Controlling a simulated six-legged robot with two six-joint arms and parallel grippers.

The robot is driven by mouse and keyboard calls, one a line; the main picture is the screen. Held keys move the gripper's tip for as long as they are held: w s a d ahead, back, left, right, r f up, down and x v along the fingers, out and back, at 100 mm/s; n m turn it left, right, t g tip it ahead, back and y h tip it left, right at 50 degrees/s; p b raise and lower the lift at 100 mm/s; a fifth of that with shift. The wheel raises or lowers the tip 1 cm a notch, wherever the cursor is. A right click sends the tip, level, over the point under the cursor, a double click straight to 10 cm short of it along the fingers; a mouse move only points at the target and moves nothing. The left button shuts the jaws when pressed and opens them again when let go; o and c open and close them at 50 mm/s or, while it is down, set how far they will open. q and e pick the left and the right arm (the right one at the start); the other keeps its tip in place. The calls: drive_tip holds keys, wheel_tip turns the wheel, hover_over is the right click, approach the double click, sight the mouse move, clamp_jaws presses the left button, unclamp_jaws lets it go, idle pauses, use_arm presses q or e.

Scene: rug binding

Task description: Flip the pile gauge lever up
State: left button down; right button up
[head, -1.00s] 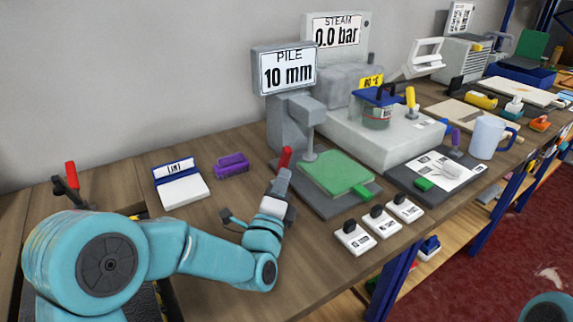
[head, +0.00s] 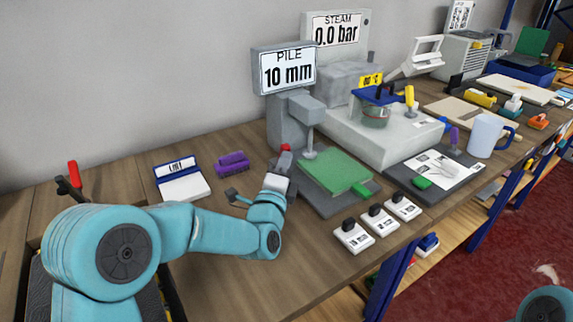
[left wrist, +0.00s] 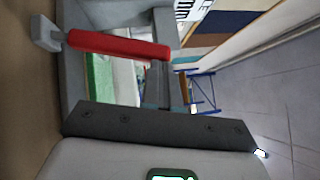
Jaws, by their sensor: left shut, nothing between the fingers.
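The grey pile gauge (head: 288,120) stands on the bench, its sign reading "PILE 10 mm". Its presser foot is at a green carpet sample (head: 338,168) on a dark base. The gauge's red lever (head: 285,147) shows only its tip in the head view, just past my left gripper (head: 284,163), which hides the rest. In the left wrist view the red lever (left wrist: 118,46) runs across from a grey pivot at the left, its free end close to the shut fingers (left wrist: 158,86). My left gripper is shut and empty; whether it touches the lever I cannot tell. My right gripper is out of view.
A purple brush (head: 232,162) and a white labelled box (head: 182,181) lie left of the gripper. Several white tags (head: 353,237) lie near the front edge. A steam unit (head: 385,135) stands right of the gauge.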

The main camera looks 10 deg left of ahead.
use_arm(q)
drive_tip(key=w+a+r+n+g+p, duration=0.2)
drive_tip(key=w+a+n+g+p, duration=0.2)
drive_tip(key=w+a+p, duration=0.2)
drive_tip(key=shift+w+a+r+p, duration=0.15)
drive_tip(key=shift+a+p, duration=0.1)
drive_tip(key=shift+p, duration=0.4)
drive_tip(key=shift+a+n, duration=0.15)
drive_tip(key=shift+n, duration=0.15)
drive_tip(key=shift+a+r, duration=0.1)
